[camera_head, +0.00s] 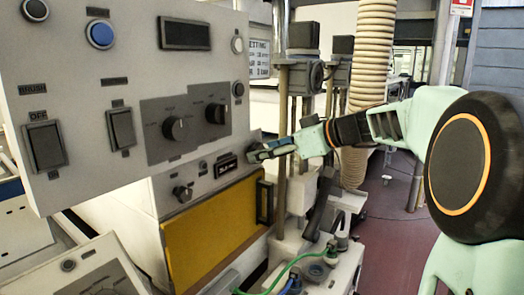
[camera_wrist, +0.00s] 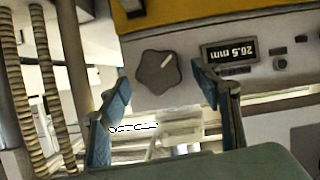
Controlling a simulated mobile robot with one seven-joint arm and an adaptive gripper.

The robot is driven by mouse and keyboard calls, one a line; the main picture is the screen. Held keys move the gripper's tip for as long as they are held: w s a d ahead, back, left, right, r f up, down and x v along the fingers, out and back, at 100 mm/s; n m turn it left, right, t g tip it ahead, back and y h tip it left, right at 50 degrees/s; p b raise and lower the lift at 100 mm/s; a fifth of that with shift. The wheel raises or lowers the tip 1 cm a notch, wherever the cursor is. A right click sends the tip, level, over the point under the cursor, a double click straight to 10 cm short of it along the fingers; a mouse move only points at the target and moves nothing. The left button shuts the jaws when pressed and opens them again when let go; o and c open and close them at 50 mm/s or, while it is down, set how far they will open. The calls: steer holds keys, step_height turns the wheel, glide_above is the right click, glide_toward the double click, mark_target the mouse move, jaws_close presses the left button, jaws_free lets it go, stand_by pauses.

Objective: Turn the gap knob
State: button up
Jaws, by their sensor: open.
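The gap knob (camera_wrist: 158,72) is a dark grey lobed knob with a light pointer line, on a pale panel in the wrist view. It is beside a small black display (camera_wrist: 230,50) with upside-down digits in mm; the exact reading is hard to make out. My gripper (camera_wrist: 160,72) is open, with one blue fingertip on each side of the knob in the picture. Whether the fingers reach around it or touch it, I cannot tell. In the head view my gripper (camera_head: 252,152) is at the right end of the lower panel, and covers most of that knob's area.
Another knob (camera_head: 182,193) is at the left of the lower panel. A yellow door (camera_head: 210,235) with a dark handle (camera_head: 264,202) lies below. An overhanging upper panel (camera_head: 75,80) carries switches and two dials. A ribbed hose (camera_head: 370,60) and posts stand behind my gripper.

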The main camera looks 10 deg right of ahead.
steer(key=shift+x, duration=0.9)
steer(key=shift+c, duration=0.3)
steer(key=c, duration=1.1)
